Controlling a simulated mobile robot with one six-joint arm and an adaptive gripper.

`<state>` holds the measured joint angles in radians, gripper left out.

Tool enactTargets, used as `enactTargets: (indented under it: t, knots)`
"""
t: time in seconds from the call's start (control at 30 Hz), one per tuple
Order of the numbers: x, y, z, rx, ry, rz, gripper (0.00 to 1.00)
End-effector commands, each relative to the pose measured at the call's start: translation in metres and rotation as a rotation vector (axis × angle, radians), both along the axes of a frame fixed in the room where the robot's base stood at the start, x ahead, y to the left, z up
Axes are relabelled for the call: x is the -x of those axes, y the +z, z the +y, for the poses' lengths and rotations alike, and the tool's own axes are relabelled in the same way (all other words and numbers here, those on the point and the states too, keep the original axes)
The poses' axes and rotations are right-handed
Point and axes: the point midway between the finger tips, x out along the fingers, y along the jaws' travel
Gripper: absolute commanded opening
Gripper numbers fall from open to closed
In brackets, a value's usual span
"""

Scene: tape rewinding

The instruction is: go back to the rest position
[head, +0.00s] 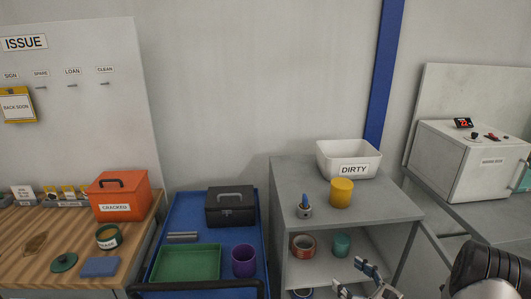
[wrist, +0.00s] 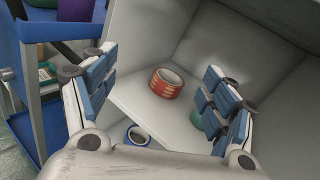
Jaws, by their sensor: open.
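My gripper (head: 366,279) is at the lower right of the head view, in front of the grey cabinet (head: 345,190). In the wrist view my gripper (wrist: 160,98) is open, its blue-padded fingers spread wide with nothing between them. Beyond the fingers, a red patterned tape roll (wrist: 166,83) sits on the cabinet shelf; it also shows in the head view (head: 303,246). A teal cup-like object (head: 342,244) stands to its right, partly hidden by a finger in the wrist view. A blue tape roll (wrist: 137,135) lies on the level below.
On the cabinet top are a white DIRTY bin (head: 348,159), a yellow cylinder (head: 341,193) and a small holder (head: 304,208). A blue cart (head: 185,216) carries a green tray (head: 187,263), black box and purple cup. A wooden bench is at left, a white oven (head: 470,160) at right.

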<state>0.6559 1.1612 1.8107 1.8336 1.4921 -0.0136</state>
Motion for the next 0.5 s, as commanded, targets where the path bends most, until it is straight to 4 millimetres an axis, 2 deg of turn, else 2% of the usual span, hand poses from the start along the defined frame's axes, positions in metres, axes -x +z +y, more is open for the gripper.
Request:
enactTargets:
  t: [0.03, 0.13, 0.23, 0.4, 0.5]
  knots:
    - [0.000, 0.020, 0.016, 0.037, 0.063, -0.015, 0.78]
    - [0.010, 0.057, 0.052, 0.127, 0.208, -0.036, 0.78]
    - [0.031, 0.096, 0.093, 0.249, 0.379, -0.064, 0.78]
    - [0.087, 0.147, 0.151, 0.491, 0.660, -0.118, 0.78]
    - [0.126, 0.167, 0.173, 0.651, 0.809, -0.156, 0.78]
